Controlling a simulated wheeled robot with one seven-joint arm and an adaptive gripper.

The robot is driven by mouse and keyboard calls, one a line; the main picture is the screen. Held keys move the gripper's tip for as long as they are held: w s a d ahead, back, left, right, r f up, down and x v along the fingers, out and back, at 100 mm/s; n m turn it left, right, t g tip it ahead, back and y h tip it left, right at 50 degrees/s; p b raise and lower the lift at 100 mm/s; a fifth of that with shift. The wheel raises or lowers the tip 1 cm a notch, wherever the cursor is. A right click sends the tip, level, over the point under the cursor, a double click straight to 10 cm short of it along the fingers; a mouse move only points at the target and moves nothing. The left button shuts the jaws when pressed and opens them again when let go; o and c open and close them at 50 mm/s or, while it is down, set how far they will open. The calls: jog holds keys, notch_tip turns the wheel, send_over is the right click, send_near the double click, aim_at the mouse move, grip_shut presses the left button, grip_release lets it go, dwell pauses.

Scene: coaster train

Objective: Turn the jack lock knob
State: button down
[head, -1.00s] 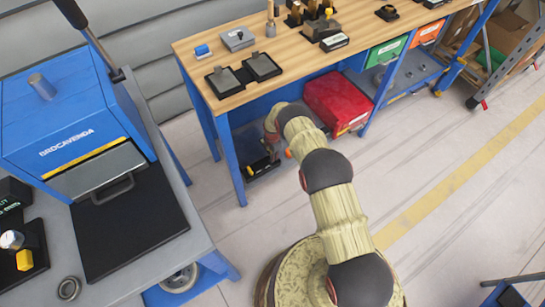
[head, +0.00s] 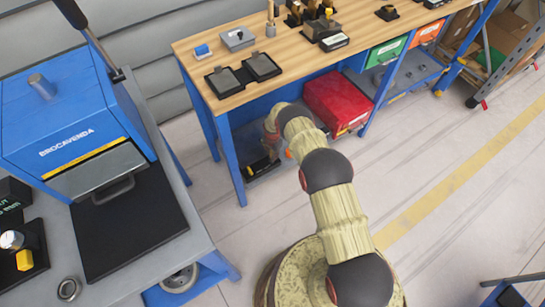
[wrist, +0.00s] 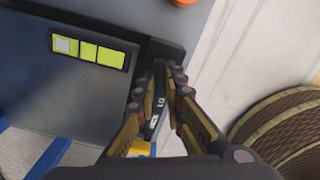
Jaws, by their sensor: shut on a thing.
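My gripper (wrist: 170,75) is shut on a thin black piece (wrist: 157,100) with small white markings. It stands between the two fingers in the wrist view. I take this piece to be the lock knob, but its shape is mostly hidden by the fingers. It lies beside the edge of a dark grey panel (wrist: 75,90). In the head view my arm reaches down to the lower shelf under the wooden bench, and the wrist hides most of what is there. A small black part (head: 258,168) shows beside it.
An orange round thing (wrist: 184,2) is at the top edge. The bench (head: 205,90) overhangs the shelf. A red box (head: 335,103) stands to the right. Open floor lies in front.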

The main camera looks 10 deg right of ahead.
jog(key=c, duration=1.9)
grip_release()
jog(key=shift+r, duration=0.1)
jog(key=shift+r, duration=3.6)
